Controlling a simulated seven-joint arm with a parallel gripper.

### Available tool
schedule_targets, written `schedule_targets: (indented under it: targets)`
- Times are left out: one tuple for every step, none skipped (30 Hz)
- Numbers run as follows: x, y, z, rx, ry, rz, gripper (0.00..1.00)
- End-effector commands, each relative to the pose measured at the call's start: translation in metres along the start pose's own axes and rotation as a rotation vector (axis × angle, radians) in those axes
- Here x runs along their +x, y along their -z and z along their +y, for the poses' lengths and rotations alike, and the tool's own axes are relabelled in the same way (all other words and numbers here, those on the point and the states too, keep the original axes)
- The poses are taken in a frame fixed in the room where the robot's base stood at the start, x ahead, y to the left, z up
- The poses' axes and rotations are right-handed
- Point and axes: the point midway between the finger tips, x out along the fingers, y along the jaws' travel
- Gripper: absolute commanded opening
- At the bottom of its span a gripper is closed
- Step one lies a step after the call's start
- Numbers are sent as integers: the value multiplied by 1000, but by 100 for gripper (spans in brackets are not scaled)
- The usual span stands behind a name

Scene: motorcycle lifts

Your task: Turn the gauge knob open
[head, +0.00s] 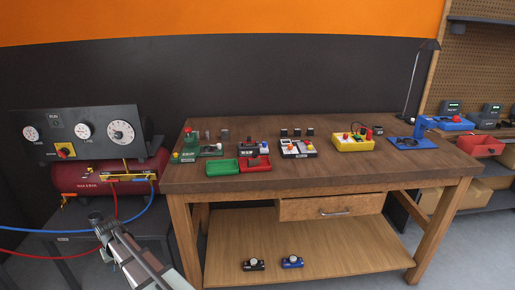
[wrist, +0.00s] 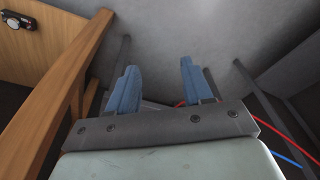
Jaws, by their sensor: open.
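A dark gauge panel (head: 85,118) stands at the left in the head view, with several round white dials. A red rotary knob on a yellow plate (head: 66,150) sits low on its front, under the dials. Its exact setting is too small to read. My gripper (wrist: 158,80) is open and empty, its two blue fingers apart in the wrist view. In the head view my gripper (head: 97,218) is below the panel and a little right of the knob, clear of it. The knob does not show in the wrist view.
A red tank (head: 75,178) with brass-yellow fittings (head: 127,176) lies below the panel on a dark stand. A blue hose (head: 120,228) and a red hose (head: 60,257) run near my gripper. A wooden workbench (head: 390,182) with small devices and trays stands to the right.

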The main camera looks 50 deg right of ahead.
Motion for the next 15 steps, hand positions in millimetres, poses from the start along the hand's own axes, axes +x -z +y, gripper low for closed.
schedule_targets:
  targets:
    - [-17, 19, -2, 5, 3, 27, 50]
    - [-26, 28, -3, 7, 5, 42, 50]
    - [-39, 39, -4, 11, 8, 61, 50]
    - [-49, 47, -5, 13, 9, 75, 50]
    - [-59, 56, -5, 16, 11, 89, 50]
    - [-73, 66, -6, 19, 14, 108, 50]
    - [-84, 74, -7, 22, 16, 123, 50]
    - [-94, 82, -8, 25, 18, 136, 50]
    - [-109, 92, -9, 29, 21, 156, 50]
    - [-120, 99, -9, 32, 23, 169, 50]
    - [-131, 106, -10, 35, 25, 184, 50]
    - [-146, 115, -11, 39, 28, 203, 50]
    - [-158, 122, -11, 42, 30, 217, 50]
    - [-169, 129, -11, 45, 32, 230, 50]
    - [-184, 137, -12, 50, 35, 248, 50]
